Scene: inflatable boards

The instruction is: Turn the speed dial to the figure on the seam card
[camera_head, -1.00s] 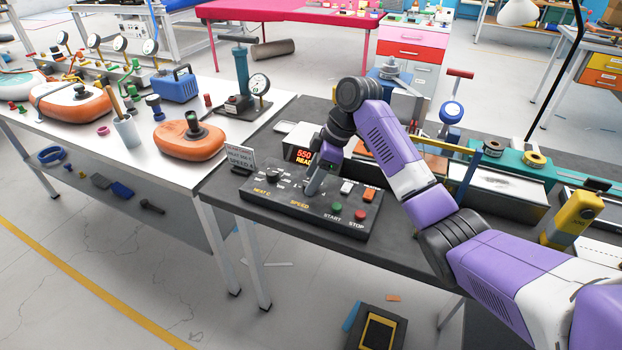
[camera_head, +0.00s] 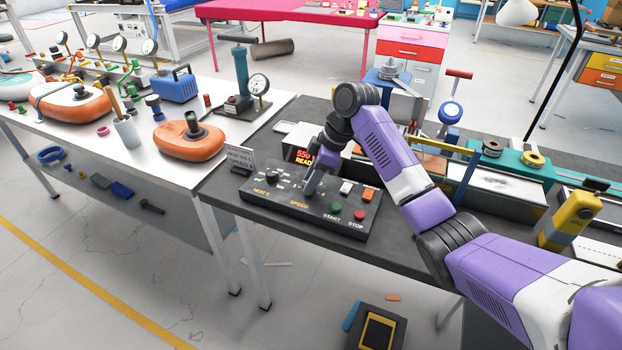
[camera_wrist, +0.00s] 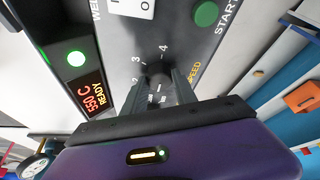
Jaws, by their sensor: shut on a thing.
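The black control panel (camera_head: 290,212) lies on the dark bench. Its speed dial (camera_wrist: 157,72), a dark knob, stands beside a printed scale showing 2, 3 and 4 in the wrist view. My gripper (camera_wrist: 160,82) is shut on the speed dial, one finger on each side. In the head view my gripper (camera_head: 313,182) reaches down onto the panel above the SPEED label and hides the dial. Where the dial's pointer stands is unclear. The seam card (camera_head: 240,158) stands upright behind the panel's left end; its small print is hard to read now.
A red display (camera_head: 303,156) reads 550 and READY. The green start button (camera_head: 336,207) and red stop button (camera_head: 360,215) sit right of the dial. An orange switch (camera_head: 369,194) is close by. A white table (camera_head: 215,165) with orange inflatables adjoins at left.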

